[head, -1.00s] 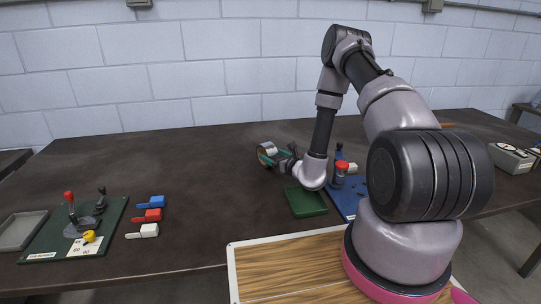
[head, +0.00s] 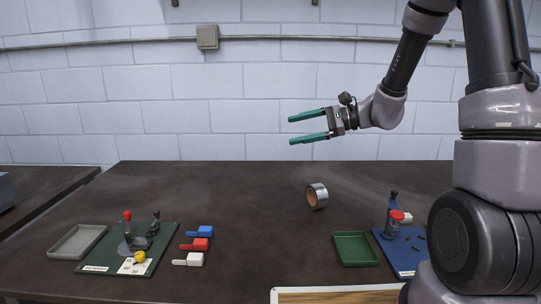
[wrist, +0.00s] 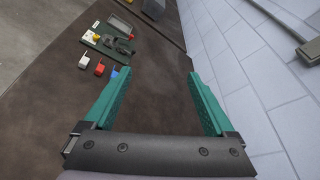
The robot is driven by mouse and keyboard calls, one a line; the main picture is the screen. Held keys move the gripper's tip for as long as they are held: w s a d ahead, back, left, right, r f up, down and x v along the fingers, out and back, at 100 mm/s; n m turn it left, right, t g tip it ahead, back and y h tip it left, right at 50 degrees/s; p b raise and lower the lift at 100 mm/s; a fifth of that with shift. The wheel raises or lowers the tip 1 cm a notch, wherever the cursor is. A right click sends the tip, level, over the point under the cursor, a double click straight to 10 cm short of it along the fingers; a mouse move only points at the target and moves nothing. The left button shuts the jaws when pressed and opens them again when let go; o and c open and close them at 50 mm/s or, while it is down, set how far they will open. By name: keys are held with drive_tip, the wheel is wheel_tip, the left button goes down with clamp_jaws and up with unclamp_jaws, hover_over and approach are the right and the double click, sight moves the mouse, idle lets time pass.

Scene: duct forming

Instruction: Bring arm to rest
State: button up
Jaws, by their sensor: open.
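My gripper (head: 309,127) is raised well above the dark table (head: 250,215), in front of the white brick wall. Its two green fingers point left in the head view and are spread apart with nothing between them. The wrist view also shows the open fingers (wrist: 152,98) with bare table and wall beyond. My arm comes down from the upper right in the head view and touches nothing that I can see.
A silver tape roll (head: 317,195) stands on the table below my gripper. A green tray (head: 355,249) and a blue board (head: 404,259) lie at right. A green board (head: 100,258), a grey tray (head: 77,241) and blue (head: 205,231), red (head: 199,244) and white (head: 189,260) pieces lie at left.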

drive_tip(key=s+d+r+n+t+h, duration=0.2)
drive_tip(key=s+d+r+n+h, duration=0.2)
drive_tip(key=s+d, duration=0.4)
drive_tip(key=s+d+r+n+t+h, duration=0.2)
drive_tip(key=s+d+r+n+h, duration=0.3)
drive_tip(key=s, duration=0.6)
drive_tip(key=d+r+h, duration=0.2)
drive_tip(key=d+h, duration=0.1)
drive_tip(key=d, duration=0.1)
drive_tip(key=shift+h, duration=0.4)
